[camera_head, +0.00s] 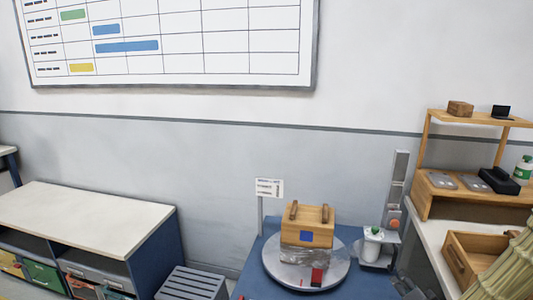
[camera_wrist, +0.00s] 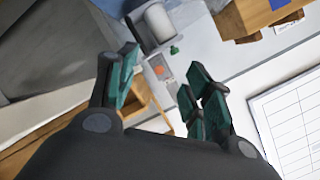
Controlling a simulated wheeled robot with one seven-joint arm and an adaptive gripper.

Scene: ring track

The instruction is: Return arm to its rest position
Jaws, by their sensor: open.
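My gripper (camera_wrist: 160,92) shows in the wrist view with its teal-padded fingers apart and nothing between them. The wrist view is tilted; beyond the fingers it shows grey wall, a white cylinder and part of a wooden box (camera_wrist: 262,15). In the head view, the fingers of my gripper are not clearly seen. The wooden box (camera_head: 308,224) with two handles and a blue square stands on a round grey turntable (camera_head: 338,272), on top of a grey wrapped block.
A white-topped bench (camera_head: 80,215) with bins stands at left, a slatted grey stool (camera_head: 192,284) beside it. Right of the turntable are a white bottle (camera_head: 372,244), a wooden shelf unit (camera_head: 424,196) and an open wooden box (camera_head: 470,255). A wall chart (camera_head: 230,50) hangs above.

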